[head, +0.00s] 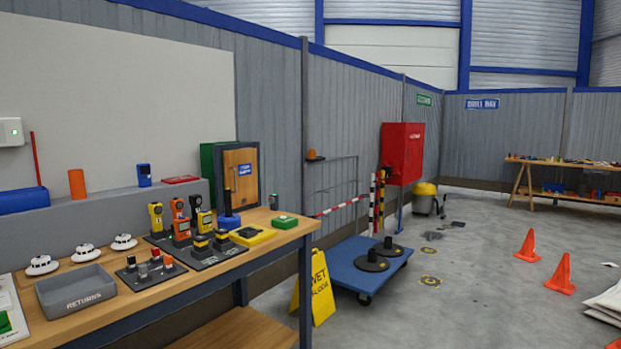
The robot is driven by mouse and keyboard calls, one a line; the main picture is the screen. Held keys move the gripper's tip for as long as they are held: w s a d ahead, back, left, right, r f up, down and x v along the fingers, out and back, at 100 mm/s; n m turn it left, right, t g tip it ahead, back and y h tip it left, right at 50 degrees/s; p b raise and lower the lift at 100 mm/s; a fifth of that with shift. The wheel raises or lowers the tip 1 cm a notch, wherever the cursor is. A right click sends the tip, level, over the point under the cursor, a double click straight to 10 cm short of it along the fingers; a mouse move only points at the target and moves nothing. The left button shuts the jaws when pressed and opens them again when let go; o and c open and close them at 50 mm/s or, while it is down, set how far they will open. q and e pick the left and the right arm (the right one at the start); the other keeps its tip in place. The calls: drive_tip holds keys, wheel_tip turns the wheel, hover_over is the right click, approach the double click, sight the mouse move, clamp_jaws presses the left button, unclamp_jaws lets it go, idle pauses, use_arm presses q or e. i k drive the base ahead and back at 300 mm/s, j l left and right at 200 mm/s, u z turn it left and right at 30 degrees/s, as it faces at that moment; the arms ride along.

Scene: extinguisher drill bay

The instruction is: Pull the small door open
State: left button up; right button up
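A small wooden door (239,180) in a dark frame stands at the back of the workbench, left of the picture's middle. It carries a blue label and looks shut in its frame. Neither of my grippers shows in the head view.
The workbench (165,303) holds a grey returns tray (75,292), white detectors, and several yellow and orange handsets. A yellow wet-floor sign (314,290) and a blue trolley (350,262) stand right of it.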

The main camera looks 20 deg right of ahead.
sight(239, 166)
drive_tip(key=z, duration=0.1)
drive_tip(key=i+l+u, duration=0.4)
drive_tip(key=i, duration=0.5)
drive_tip(key=i+l+u, duration=0.4)
drive_tip(key=i+l, duration=0.2)
drive_tip(key=i, duration=0.25)
drive_tip(key=i+l+u, duration=0.35)
drive_tip(key=i+l, duration=0.35)
drive_tip(key=l, duration=0.15)
